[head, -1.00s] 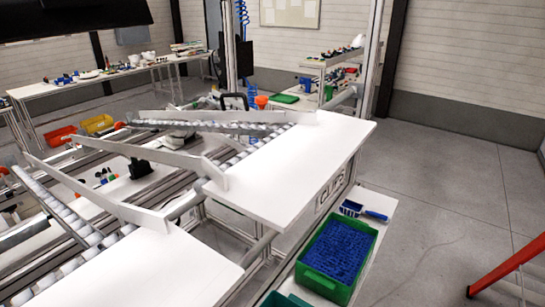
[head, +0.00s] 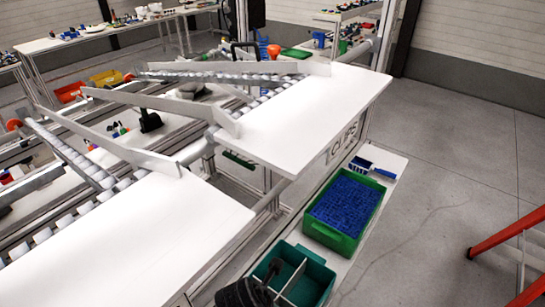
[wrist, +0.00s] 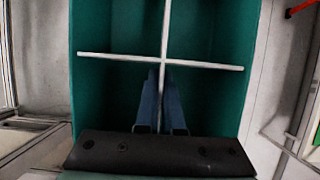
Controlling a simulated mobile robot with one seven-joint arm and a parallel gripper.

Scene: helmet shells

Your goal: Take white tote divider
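The white tote divider is a thin cross-shaped insert (wrist: 205,65) in a dark green tote (wrist: 89,100) in the wrist view. In the head view the divider (head: 293,283) stands inside the same tote (head: 322,275) at the bottom. My gripper (wrist: 161,72) reaches over the tote. Its two blue fingers are close together on either side of the divider's lengthwise panel, near the crossing. Whether they press on the panel cannot be seen. In the head view the dark gripper body (head: 243,292) is at the tote's left side; its fingertips are hidden.
A green bin (head: 378,200) of blue parts stands behind the tote on the low shelf, with a blue-handled brush (head: 372,168) beyond it. White tabletops (head: 305,110) and a roller conveyor (head: 95,170) lie left. A red stand (head: 505,235) is at right; floor between is clear.

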